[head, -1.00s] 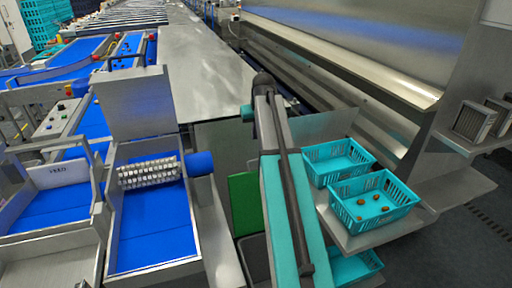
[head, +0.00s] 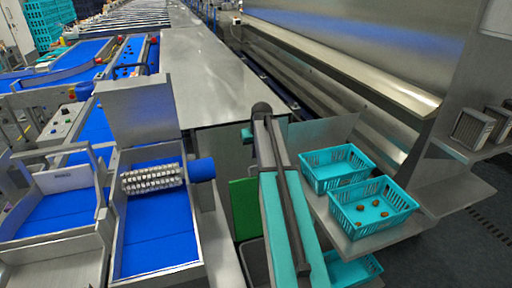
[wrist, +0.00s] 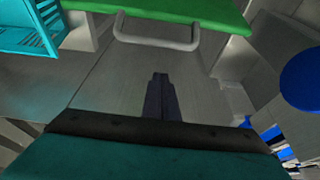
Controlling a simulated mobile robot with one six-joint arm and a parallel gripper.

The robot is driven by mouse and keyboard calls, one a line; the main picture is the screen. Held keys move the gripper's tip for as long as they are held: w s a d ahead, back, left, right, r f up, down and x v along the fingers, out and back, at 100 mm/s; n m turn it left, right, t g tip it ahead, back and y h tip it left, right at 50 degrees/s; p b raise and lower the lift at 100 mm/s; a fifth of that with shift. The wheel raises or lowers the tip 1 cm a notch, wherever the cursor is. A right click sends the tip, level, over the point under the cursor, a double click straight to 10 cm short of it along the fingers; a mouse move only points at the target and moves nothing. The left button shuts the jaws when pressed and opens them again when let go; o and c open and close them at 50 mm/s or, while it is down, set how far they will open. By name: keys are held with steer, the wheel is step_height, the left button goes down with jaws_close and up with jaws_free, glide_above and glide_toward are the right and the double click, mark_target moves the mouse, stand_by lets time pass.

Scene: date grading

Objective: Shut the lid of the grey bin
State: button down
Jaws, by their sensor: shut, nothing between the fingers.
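A green panel (head: 244,208) stands upright beside my arm in the head view. Below it is a grey, round-cornered edge (head: 252,262) that looks like the grey bin, mostly hidden by my arm. In the wrist view the green panel (wrist: 165,8) crosses the top, with a grey loop-shaped bar (wrist: 157,38) along its edge. I cannot tell for sure whether the green panel is the bin's lid. My gripper (wrist: 160,77) is shut and empty in the wrist view, its fingertips pointing toward the bar and apart from it in the picture. My arm hides the gripper in the head view.
Two teal crates (head: 338,180) (head: 398,227) stand on a shelf to the right, the nearer holding several dates. A steel table (head: 205,85) lies beyond my arm.

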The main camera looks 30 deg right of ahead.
steer(key=shift+s+a+f+p, duration=0.15)
steer(key=shift+s+p, duration=0.2)
steer(key=shift+s, duration=0.25)
steer(key=shift+s+a+f+p, duration=0.2)
steer(key=shift+s+p, duration=0.15)
steer(key=shift+s, duration=0.2)
steer(key=shift+s+a+f+p, duration=0.15)
steer(key=shift+s+p, duration=0.2)
steer(key=shift+s, duration=0.25)
